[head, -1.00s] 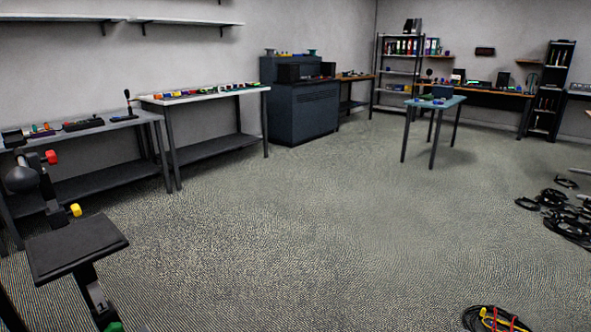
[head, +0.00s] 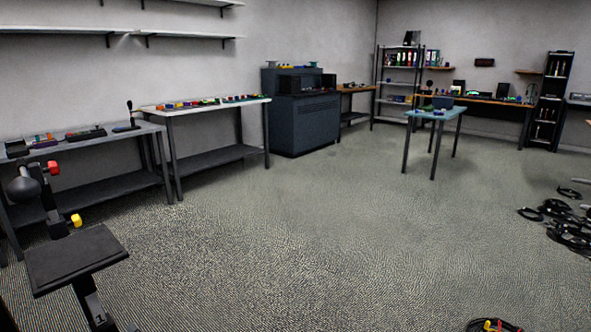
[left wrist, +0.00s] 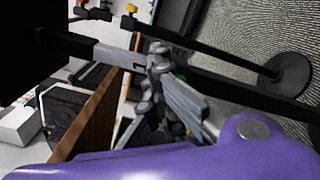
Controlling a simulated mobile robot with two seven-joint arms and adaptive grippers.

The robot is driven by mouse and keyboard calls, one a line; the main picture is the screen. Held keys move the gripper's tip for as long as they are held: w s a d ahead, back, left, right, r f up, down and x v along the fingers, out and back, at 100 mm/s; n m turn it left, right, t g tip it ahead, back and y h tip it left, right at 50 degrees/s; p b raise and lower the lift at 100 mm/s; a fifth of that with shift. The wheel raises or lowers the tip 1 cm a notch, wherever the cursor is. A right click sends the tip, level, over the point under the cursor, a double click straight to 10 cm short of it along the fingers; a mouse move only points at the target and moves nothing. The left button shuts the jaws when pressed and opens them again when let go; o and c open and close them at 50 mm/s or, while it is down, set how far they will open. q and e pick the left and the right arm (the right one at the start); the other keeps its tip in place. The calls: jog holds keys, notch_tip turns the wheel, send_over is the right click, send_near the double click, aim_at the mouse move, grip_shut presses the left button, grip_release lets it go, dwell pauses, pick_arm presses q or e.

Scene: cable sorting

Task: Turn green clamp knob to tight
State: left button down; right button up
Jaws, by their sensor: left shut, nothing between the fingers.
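A black clamp stand with a flat seat-like plate (head: 78,256) stands at the lower left of the head view. It carries a red knob (head: 53,167) and a yellow knob (head: 76,220). The green knob is not visible in the head view now. In the left wrist view, the stand shows with a red knob (left wrist: 80,9), a yellow knob (left wrist: 129,23) and a round black base (left wrist: 286,74). My left gripper (left wrist: 180,100) is shut and empty by the dark bar. A small green patch beside its fingers is too hidden to identify. My right gripper is out of view.
A grey bench (head: 75,138) and a white-topped table (head: 205,104) line the left wall. A small blue table (head: 436,114) stands farther back. Loose black cables (head: 565,235) lie at the right, with coloured ones (head: 492,325) at the bottom edge. The middle floor is clear.

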pick_arm(q)
jog(key=shift+a+r, duration=0.3)
jog(key=shift+a, duration=0.2)
dwell(0.3)
jog(key=shift+f, duration=0.15)
jog(key=shift+w+d+f, duration=0.15)
jog(key=shift+d+f, duration=0.05)
jog(key=shift+f, duration=0.6)
jog(key=shift+w+d+f, duration=0.15)
jog(key=shift+d+f, duration=0.05)
jog(key=shift+f, duration=0.75)
jog(key=shift+d, duration=0.1)
jog(key=v, duration=0.6)
jog(key=shift+w+d+r+p, duration=0.3)
jog(key=shift+w+d+r, duration=0.05)
jog(key=shift+w, duration=0.05)
